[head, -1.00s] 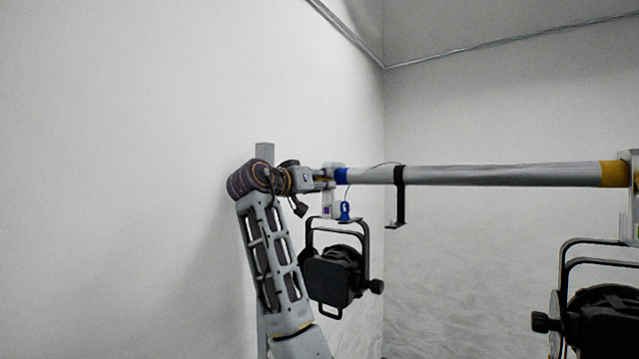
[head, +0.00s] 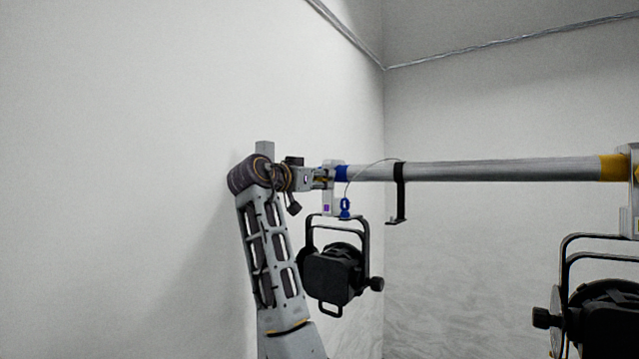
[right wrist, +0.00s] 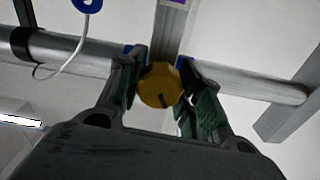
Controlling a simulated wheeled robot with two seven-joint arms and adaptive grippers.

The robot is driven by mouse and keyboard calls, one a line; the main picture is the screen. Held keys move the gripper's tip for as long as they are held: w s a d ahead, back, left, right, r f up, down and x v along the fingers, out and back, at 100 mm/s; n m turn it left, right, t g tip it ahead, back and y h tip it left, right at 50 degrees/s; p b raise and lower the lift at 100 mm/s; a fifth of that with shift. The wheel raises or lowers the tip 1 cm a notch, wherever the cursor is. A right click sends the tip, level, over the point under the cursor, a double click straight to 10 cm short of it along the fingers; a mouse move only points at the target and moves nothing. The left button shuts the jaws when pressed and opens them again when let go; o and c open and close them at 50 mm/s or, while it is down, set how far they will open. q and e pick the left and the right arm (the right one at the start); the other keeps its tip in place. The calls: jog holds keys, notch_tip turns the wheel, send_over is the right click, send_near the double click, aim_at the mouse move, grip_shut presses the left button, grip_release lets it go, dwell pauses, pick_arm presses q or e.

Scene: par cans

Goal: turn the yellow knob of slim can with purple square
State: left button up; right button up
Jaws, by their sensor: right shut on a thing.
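The slim can (head: 334,275) is a black lamp hanging from the left end of a grey pipe. Its pale clamp (head: 328,202) bears a small purple square (head: 327,209), and the edge of the square shows at the top of the right wrist view (right wrist: 171,2). The round yellow knob (right wrist: 160,84) with a dark mark sits in the middle of the right wrist view. My right gripper (head: 324,176) is at the clamp. Its two fingers (right wrist: 160,90) are shut on the knob, one on either side. My left gripper is out of view.
The grey pipe (head: 500,171) runs right, with blue and yellow bands. A blue safety-cable hook (head: 345,208) hangs beside the clamp, and a black bracket (head: 400,195) hangs further along. Another black can (head: 605,315) hangs at the right. A wall stands close on the left.

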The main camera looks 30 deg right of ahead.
jog(key=shift+m+b, duration=0.35)
jog(key=shift+m, duration=0.85)
jog(key=o, duration=1)
jog(key=shift+o, duration=0.2)
jog(key=v, duration=1.2)
jog(key=shift+f, duration=0.15)
